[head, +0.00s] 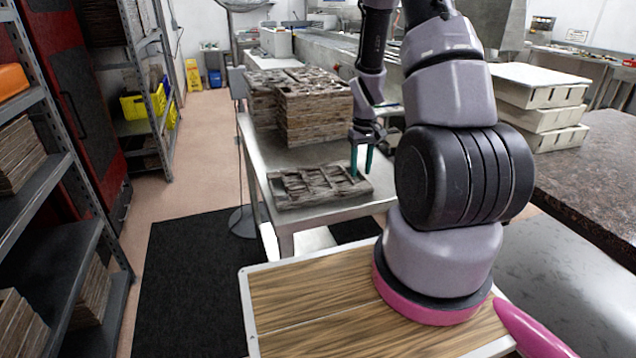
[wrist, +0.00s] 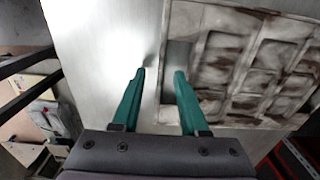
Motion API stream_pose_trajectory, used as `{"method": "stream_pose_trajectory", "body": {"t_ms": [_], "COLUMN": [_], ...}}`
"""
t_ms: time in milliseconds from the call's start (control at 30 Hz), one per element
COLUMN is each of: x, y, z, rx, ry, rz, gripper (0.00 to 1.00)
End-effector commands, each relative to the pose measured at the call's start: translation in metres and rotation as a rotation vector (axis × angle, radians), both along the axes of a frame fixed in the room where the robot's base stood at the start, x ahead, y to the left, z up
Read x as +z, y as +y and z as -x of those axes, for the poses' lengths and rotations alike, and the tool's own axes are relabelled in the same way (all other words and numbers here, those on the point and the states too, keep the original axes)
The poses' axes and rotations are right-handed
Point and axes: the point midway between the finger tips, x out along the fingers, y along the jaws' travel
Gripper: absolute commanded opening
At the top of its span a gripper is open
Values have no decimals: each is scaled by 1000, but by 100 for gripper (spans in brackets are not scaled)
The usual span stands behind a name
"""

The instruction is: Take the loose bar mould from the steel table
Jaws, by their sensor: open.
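The loose bar mould (head: 310,186), a worn grey-brown slab with several rectangular recesses, lies flat near the front edge of the steel table (head: 325,214). In the wrist view, the mould (wrist: 248,66) fills the upper right beside bare bright table top. My gripper (head: 362,172) is open, fingers pointing down, at the right end of the mould. In the wrist view, my green fingers (wrist: 160,73) stand apart with the mould's edge near the gap; the right one overlaps the mould and the left one is over bare table. I cannot tell whether either touches the mould.
Stacks of similar moulds (head: 312,108) stand behind on the same table. Pale stacked trays (head: 541,100) are on the right, near a dark stone counter (head: 592,165). A metal shelf (head: 60,180) stands on the left. A black mat (head: 190,275) covers open floor.

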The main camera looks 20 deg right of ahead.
Motion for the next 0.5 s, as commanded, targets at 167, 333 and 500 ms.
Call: {"method": "stream_pose_trajectory", "body": {"t_ms": [167, 333, 500], "x": [-6, -6, -5], "y": [0, 0, 0], "z": [0, 0, 0], "rx": [-1, -1, -1], "ry": [-1, -1, -1], "rz": [0, 0, 0], "gripper": [44, 28, 0]}}
